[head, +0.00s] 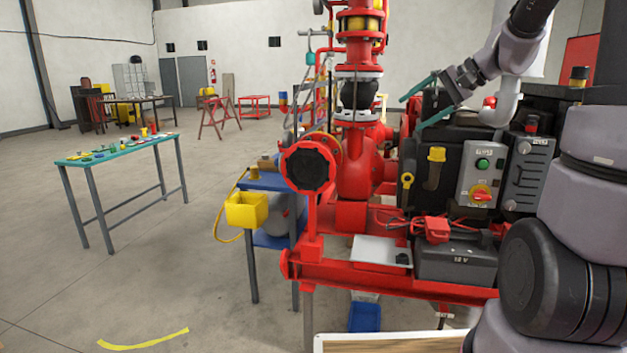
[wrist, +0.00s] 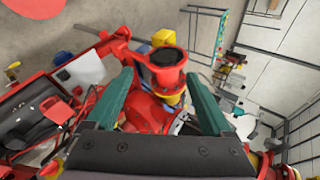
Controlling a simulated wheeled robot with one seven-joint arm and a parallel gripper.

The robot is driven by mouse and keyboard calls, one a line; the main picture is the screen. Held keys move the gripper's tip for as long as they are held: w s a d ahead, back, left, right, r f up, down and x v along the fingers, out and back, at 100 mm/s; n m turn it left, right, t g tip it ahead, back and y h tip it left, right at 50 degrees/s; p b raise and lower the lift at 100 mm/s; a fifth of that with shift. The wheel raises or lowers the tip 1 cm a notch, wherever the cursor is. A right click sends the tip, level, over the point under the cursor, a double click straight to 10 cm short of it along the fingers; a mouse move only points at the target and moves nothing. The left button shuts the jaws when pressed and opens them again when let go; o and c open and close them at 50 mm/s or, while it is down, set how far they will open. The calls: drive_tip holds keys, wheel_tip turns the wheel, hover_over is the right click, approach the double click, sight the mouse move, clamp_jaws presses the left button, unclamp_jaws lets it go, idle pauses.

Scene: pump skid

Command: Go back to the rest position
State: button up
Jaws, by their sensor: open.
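My gripper (head: 427,100) is raised at the upper right in the head view, in front of the black engine block and to the right of the red pipe column. Its two teal fingers are spread apart. In the wrist view the gripper (wrist: 160,100) is open with nothing held between the fingers. Beyond the fingers, the red pump pipework (wrist: 165,65) shows from above. I cannot tell whether the gripper touches anything.
The red pump skid (head: 400,278) stands close ahead, with a control box (head: 478,172) and a 12 V battery (head: 455,262) on it. A blue bench (head: 270,182) with a yellow bin (head: 247,210) and a teal-topped table (head: 115,150) stand left. Floor at the left is open.

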drive_tip(key=s+r+n+t+h, duration=0.1)
drive_tip(key=s+h, duration=0.5)
drive_tip(key=s, duration=1.6)
drive_tip(key=shift+a+r+n+h, duration=0.25)
drive_tip(key=shift+a+n+h, duration=0.05)
drive_tip(key=shift+n, duration=0.5)
